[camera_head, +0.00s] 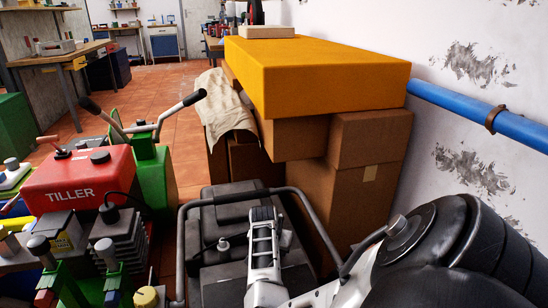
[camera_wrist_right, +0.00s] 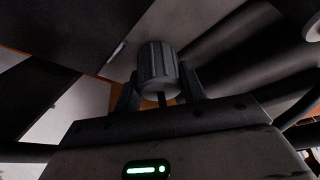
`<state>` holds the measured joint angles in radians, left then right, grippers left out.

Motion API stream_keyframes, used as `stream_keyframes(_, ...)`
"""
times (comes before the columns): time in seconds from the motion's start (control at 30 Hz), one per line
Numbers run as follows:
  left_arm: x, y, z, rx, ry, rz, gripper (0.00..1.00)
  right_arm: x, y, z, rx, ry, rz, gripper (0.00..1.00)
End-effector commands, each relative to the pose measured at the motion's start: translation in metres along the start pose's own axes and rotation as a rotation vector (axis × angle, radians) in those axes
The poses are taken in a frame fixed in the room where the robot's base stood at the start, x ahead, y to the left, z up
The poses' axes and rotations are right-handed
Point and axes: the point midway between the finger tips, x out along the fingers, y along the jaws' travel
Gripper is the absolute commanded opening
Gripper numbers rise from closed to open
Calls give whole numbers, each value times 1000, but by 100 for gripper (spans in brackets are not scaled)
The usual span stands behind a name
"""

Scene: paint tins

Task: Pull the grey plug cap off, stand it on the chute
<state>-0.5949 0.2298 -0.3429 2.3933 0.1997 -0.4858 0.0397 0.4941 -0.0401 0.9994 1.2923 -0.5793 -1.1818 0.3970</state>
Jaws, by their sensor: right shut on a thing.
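A ribbed grey cap (camera_wrist_right: 157,66) stands between the fingers of my right gripper (camera_wrist_right: 159,82) in the right wrist view. The gripper is shut on it. A thin dark stem shows below the cap; I cannot tell whether the cap is joined to anything. In the head view my white and black right arm reaches in from the lower right over a black machine (camera_head: 228,212) with a tubular frame. A small grey knob (camera_head: 223,244) shows on that machine, left of my arm. I cannot pick out a chute with certainty. My left gripper is out of view.
A red TILLER machine (camera_head: 80,180) and green machine parts (camera_head: 155,180) stand close on the left. Cardboard boxes (camera_head: 365,180) under a yellow slab (camera_head: 318,75) stand behind. A blue pipe (camera_head: 450,100) runs along the right wall. Tiled floor (camera_head: 160,80) is open further back.

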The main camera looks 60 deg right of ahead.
Motion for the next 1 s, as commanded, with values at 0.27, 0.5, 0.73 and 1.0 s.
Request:
stream_keyframes(0.27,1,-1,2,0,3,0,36,6,0,2,0,1,0,13)
stream_keyframes(0.5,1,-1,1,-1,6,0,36,8,0,3,1,1,0,66)
stream_keyframes(0.73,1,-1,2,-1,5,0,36,8,0,3,0,0,0,66)
stream_keyframes(1.0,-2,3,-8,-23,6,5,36,-8,-1,2,0,1,-2,66)
